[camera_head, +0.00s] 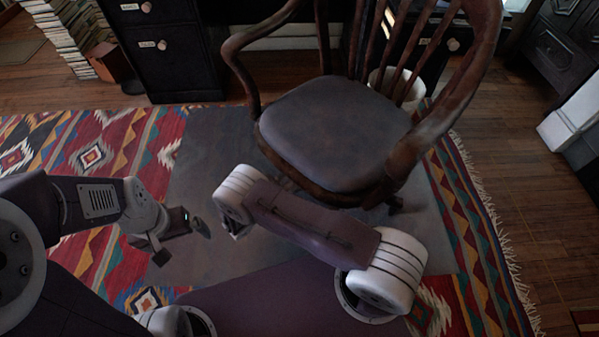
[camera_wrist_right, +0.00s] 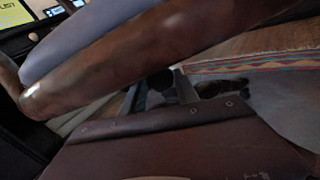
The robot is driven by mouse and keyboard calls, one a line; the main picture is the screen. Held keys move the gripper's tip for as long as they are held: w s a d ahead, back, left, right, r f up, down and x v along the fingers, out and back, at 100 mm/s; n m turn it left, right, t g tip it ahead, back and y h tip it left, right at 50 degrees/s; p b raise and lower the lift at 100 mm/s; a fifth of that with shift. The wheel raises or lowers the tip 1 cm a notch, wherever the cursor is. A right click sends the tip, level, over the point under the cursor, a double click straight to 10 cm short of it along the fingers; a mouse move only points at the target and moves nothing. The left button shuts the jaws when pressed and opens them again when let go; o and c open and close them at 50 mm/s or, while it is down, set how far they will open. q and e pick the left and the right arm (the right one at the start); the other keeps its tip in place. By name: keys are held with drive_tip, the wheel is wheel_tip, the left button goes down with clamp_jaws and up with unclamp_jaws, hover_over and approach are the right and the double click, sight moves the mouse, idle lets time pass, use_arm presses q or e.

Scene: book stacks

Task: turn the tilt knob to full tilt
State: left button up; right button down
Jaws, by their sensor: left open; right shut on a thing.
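The wooden armchair (camera_head: 335,130) stands upright with a dark grey seat pad. Its underside, where a tilt knob would sit, is hidden in the head view by the seat and my right arm. In the right wrist view the brown seat edge (camera_wrist_right: 110,68) crosses close in front. Below it, my right gripper (camera_wrist_right: 190,86) shows only in part, at a dark, shadowed piece under the seat. It is shut on that piece, which looks like the tilt knob, but its shape and turn are unclear. My left gripper (camera_head: 180,240) is open and empty, left of the chair.
A patterned rug (camera_head: 95,150) and a grey mat (camera_head: 205,150) lie under the chair. Black drawers (camera_head: 165,50) stand behind on the left, beside stacked books (camera_head: 65,30). A white bin (camera_head: 398,85) is behind the chair.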

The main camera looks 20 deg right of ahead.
drive_tip(key=shift+n+p, duration=0.3)
drive_tip(key=shift+n, duration=2.9)
drive_tip(key=c, duration=0.9)
unclamp_jaws()
